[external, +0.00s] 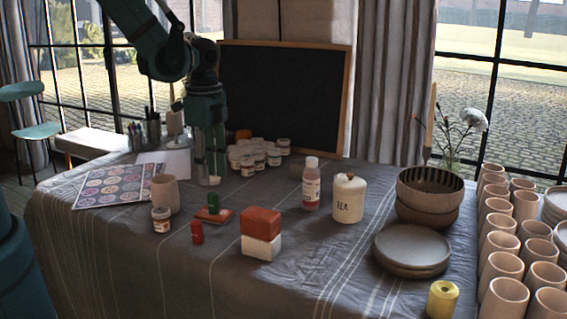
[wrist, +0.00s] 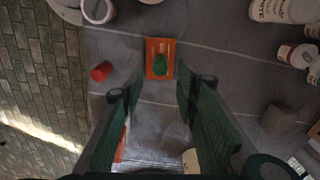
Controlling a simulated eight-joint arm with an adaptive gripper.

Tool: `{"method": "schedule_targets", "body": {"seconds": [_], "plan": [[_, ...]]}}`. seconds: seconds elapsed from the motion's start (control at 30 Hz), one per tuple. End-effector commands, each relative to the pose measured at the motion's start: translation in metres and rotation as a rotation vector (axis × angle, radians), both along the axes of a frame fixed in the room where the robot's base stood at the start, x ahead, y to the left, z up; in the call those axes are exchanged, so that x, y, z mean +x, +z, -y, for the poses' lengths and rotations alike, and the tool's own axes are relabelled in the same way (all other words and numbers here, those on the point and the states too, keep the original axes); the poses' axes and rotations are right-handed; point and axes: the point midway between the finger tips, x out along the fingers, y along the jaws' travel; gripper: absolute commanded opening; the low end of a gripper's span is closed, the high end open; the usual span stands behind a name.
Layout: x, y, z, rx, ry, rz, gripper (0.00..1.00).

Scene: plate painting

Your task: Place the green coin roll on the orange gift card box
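The green coin roll (external: 213,201) stands upright on the flat orange gift card box (external: 203,216) on the table. In the wrist view, the green roll (wrist: 160,65) shows as a round top inside the outline of the orange box (wrist: 160,46). My gripper (external: 208,180) points down, above and behind the box in the external view. In the wrist view, its two fingers (wrist: 160,92) are spread apart with nothing between them. The roll lies just beyond the fingertips and is not touched by them.
An orange-and-white block (external: 262,222), a small jar (external: 161,220) and a beige cup (external: 165,194) are close by. A bottle (external: 311,185) and tea jar (external: 348,199) stand further right. Paint pots (external: 258,160) stand behind.

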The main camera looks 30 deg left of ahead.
Motion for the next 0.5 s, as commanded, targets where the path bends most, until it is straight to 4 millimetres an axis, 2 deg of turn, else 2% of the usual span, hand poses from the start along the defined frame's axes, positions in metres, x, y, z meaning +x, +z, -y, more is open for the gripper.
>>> {"method": "schedule_targets", "body": {"seconds": [0.2,0.5], "plan": [[0.000,0.021,0.000,0.000,0.000,0.000,0.31],[0.000,0.028,0.000,0.000,0.000,0.000,0.31]]}}
